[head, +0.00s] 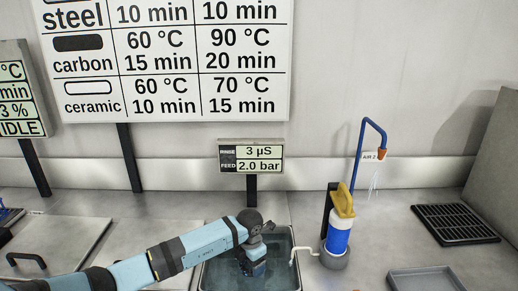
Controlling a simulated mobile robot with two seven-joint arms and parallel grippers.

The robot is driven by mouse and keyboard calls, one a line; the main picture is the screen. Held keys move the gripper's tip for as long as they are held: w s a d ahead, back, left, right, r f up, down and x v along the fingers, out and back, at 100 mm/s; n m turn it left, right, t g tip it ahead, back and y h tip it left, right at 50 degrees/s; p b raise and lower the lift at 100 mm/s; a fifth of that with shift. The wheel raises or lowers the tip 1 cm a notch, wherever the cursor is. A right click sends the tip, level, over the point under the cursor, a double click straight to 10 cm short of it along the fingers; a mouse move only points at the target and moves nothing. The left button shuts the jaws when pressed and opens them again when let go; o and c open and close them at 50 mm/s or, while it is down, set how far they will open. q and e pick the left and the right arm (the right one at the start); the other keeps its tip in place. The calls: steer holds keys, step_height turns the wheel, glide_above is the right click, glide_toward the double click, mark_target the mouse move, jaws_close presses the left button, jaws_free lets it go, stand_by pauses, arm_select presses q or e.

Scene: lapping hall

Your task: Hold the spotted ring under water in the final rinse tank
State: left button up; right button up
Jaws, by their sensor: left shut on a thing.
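The final rinse tank (293,262) is a sink-like basin with clear dark water, set in the steel bench at the bottom middle. My left arm reaches in from the left, and my left gripper (254,271) points down into the tank. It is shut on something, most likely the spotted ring. The ring itself cannot be made out, as the gripper and the water hide it. How deep the fingertips are is hard to tell. My right gripper is not in view.
A rinse display (251,158) reading 3 µS and 2.0 bar stands behind the tank. Right of it are a blue-and-white bottle (338,235) with a yellow top, a blue air nozzle (375,135), a black rack (455,223) and a grey tray (425,279). Lidded tanks (60,245) lie left.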

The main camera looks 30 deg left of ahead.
arm_select(q)
step_height(320, 180, up, 9)
steer(key=p, duration=0.5)
steer(key=shift+p, duration=0.3)
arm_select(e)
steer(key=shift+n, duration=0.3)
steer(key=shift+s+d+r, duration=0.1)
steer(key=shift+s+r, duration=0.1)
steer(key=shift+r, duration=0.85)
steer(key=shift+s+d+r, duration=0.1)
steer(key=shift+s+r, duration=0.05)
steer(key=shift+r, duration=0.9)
